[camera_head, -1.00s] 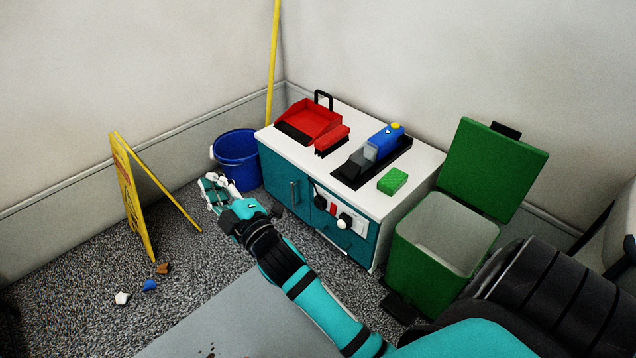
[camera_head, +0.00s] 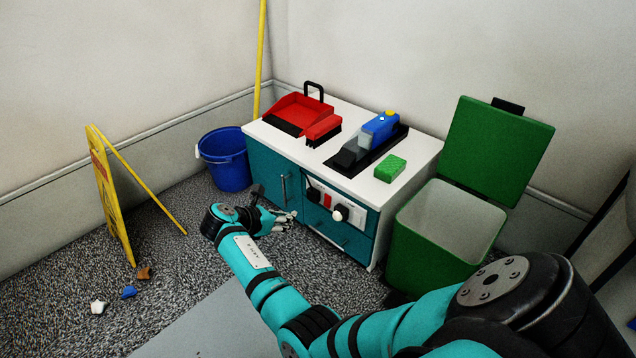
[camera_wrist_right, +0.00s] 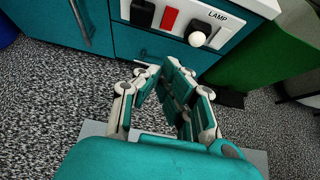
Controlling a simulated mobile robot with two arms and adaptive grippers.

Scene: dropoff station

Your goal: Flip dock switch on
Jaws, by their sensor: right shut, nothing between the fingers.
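A white panel (camera_head: 356,217) on the teal cabinet front carries a black plug (camera_head: 313,194), a red switch (camera_head: 327,201) and a white round plug (camera_head: 340,212). In the right wrist view the red switch (camera_wrist_right: 169,19) sits between the black plug (camera_wrist_right: 143,13) and the white plug (camera_wrist_right: 197,35), with the word LAMP at the right. Which way the switch is tipped cannot be told. My right gripper (camera_head: 288,219) is shut and empty, just in front of the cabinet, left of and below the switch. In the wrist view its fingers (camera_wrist_right: 166,78) point toward the panel, apart from it.
On the cabinet top (camera_head: 352,110) are a red dustpan (camera_head: 300,112), a red brush (camera_head: 323,130), a blue and grey handheld vacuum (camera_head: 378,130) in a black dock, and a green sponge (camera_head: 390,168). A green bin (camera_head: 425,265) stands right, a blue bucket (camera_head: 228,165) left.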

